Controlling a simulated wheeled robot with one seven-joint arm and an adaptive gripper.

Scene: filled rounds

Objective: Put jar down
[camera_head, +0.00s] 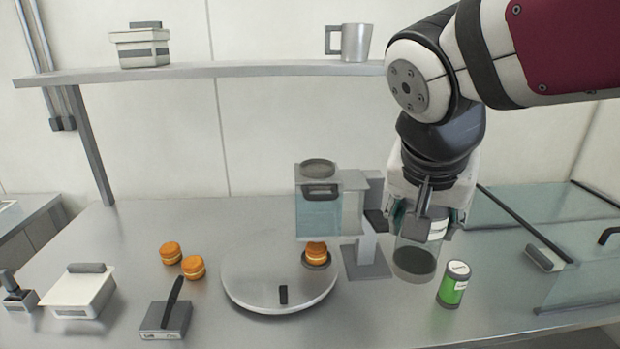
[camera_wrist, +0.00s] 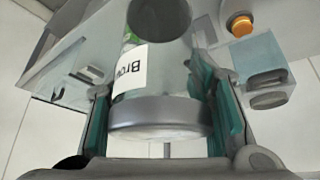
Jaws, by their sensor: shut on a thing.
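The jar (camera_head: 414,258) is a clear glass cylinder with a dark base and a white label. It is roughly upright over the right part of the counter, and I cannot tell whether its base touches the surface. My gripper (camera_head: 424,218) is shut around its upper part from above. In the wrist view my gripper (camera_wrist: 162,108) has its teal-lined fingers on either side of the jar (camera_wrist: 172,82). There the grey lid and a label reading "Bro…" show. The fingers hide part of the jar's top in the head view.
A green can (camera_head: 453,285) with a white top stands just right of the jar. A dispenser (camera_head: 320,212) and round turntable (camera_head: 255,293) holding an orange-brown filled round (camera_head: 316,254) stand to the left. Glass panels (camera_head: 535,215) lie to the right. A shelf (camera_head: 230,69) runs above.

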